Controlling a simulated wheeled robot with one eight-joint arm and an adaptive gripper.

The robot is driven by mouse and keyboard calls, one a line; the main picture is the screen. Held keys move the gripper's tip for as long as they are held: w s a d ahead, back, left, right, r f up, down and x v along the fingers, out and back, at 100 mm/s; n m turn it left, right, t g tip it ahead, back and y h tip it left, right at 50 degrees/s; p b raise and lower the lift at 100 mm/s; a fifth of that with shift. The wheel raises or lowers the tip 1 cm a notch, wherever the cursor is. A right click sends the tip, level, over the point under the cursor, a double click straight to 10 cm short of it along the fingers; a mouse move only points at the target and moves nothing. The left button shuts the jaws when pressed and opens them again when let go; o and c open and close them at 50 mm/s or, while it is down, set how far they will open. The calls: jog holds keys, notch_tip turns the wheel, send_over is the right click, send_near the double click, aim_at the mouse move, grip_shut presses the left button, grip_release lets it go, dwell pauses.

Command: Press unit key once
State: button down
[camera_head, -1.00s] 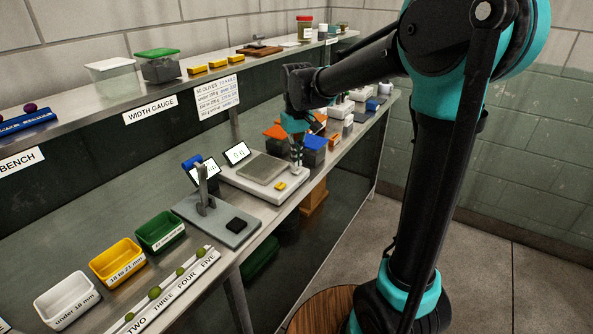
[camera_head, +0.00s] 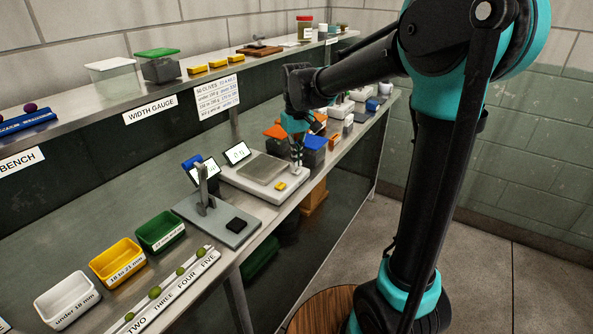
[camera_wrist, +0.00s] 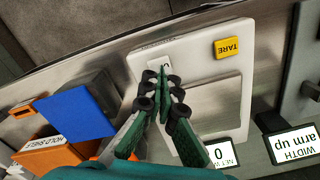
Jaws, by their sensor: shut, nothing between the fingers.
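The scale (camera_head: 234,178) is a pale, flat unit with a square grey weighing plate (camera_head: 263,169) and a tilted display (camera_head: 237,153). The display also shows in the wrist view (camera_wrist: 219,155), with a 0 on it, partly cut off. A yellow TARE key (camera_wrist: 227,47) sits on the front strip. A small pale key (camera_wrist: 159,64) lies on the same strip, partly covered by my fingertips; its marking is hard to read. My gripper (camera_wrist: 166,76) is shut and empty, its tips over or at this pale key. Contact cannot be told.
A blue-lidded box (camera_wrist: 75,113) and an orange bin (camera_wrist: 48,155) stand close beside my gripper. The width gauge (camera_head: 218,218) stands on the scale's other side. A shelf (camera_head: 100,103) runs above the bench at the back.

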aim_at(297, 170)
jog(key=shift+f, duration=0.15)
jog(key=shift+f, duration=0.35)
jog(key=shift+f, duration=0.55)
dwell(0.4)
jog(key=shift+r, duration=1.05)
jog(key=shift+r, duration=2.5)
